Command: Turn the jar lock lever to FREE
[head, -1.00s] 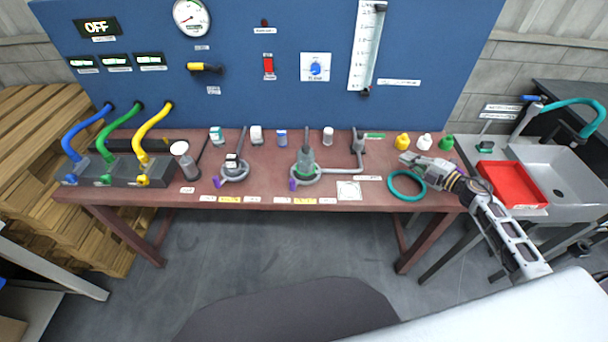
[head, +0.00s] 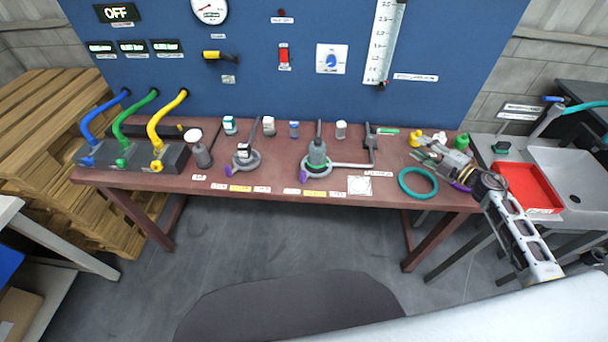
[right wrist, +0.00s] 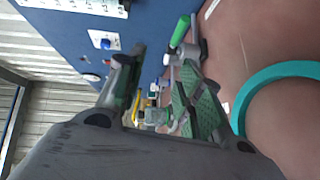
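No part is readably marked as the jar lock lever or FREE. A round clamp base with a purple lever (head: 306,176) holds a grey jar-like vessel (head: 317,153) with a green band, mid-table. A similar clamp (head: 243,164) with a purple lever (head: 230,170) stands to its left. A green-handled part (head: 388,131) tops a grey stand at the tube's right end; its green handle (right wrist: 181,30) also shows in the right wrist view. My right gripper (head: 424,156) is over the table's right end, beyond the teal ring. In the right wrist view its green-padded fingers (right wrist: 155,100) are apart and empty.
The teal ring (head: 402,190) lies near the table's front right. Yellow, white and green bottles stand around my right gripper. Small jars line the back below the blue panel (head: 250,95). A red tray (head: 528,187) and sink are at the right. Hoses fill the left end.

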